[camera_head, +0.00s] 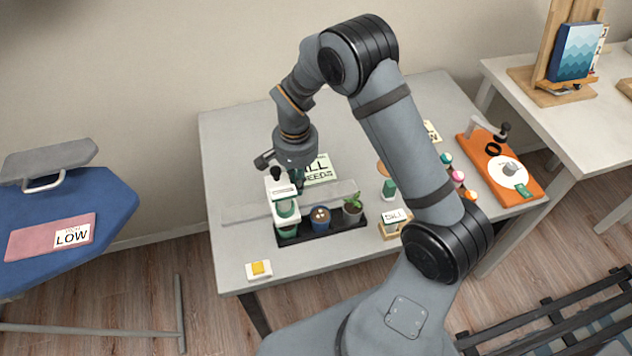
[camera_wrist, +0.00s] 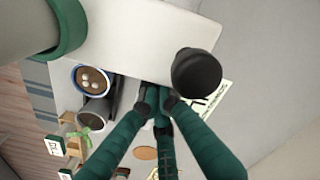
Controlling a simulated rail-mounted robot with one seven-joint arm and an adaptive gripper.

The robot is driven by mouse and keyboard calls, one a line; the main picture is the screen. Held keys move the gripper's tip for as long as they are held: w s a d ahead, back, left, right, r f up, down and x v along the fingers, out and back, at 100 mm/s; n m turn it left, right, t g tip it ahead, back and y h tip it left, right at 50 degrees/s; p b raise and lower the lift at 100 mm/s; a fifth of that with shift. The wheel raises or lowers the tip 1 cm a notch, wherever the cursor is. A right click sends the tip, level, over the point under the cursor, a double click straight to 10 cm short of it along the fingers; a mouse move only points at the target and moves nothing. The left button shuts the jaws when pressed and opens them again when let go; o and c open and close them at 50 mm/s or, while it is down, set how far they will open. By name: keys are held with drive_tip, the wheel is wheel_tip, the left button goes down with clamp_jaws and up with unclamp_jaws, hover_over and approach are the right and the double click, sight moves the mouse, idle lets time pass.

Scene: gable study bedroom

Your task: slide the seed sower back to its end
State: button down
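The seed sower (camera_head: 283,187), a white body with a green lower part and a black knob, stands over the left end of a black tray (camera_head: 293,239). A pale rail (camera_head: 240,214) runs behind the tray. In the wrist view the sower's white top (camera_wrist: 135,38) and black knob (camera_wrist: 195,72) fill the upper middle. My gripper (camera_head: 292,158) is behind and above the sower in the head view. In the wrist view its green fingers (camera_wrist: 158,97) converge with tips close together by the white top's edge, the knob outside them. Contact is unclear.
A blue pot (camera_head: 320,217) and a plant pot (camera_head: 352,209) stand in the tray, right of the sower. A yellow-button box (camera_head: 259,269) is at the front left. A card (camera_head: 318,169) lies behind; a small card stand (camera_head: 394,222) is right.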

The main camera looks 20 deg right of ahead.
sight(266, 182)
drive_tip(key=shift+w+a+b, duration=0.25)
drive_tip(key=shift+a, duration=1.45)
drive_tip(key=shift+w+a+b, duration=0.25)
drive_tip(key=shift+a+b, duration=0.05)
drive_tip(key=shift+a, duration=1.45)
drive_tip(key=shift+w+a+b, duration=0.25)
drive_tip(key=shift+a, duration=1.45)
drive_tip(key=shift+s+d, duration=0.2)
drive_tip(key=shift+d, duration=1.1)
drive_tip(key=shift+r+p, duration=3.9)
drive_tip(key=shift+r, duration=2.15)
wheel_tip(266, 182, down, 10)
drive_tip(key=b, duration=0.6)
drive_tip(key=shift+r+b, duration=0.2)
drive_tip(key=shift+b, duration=0.15)
drive_tip(key=shift+r, duration=0.1)
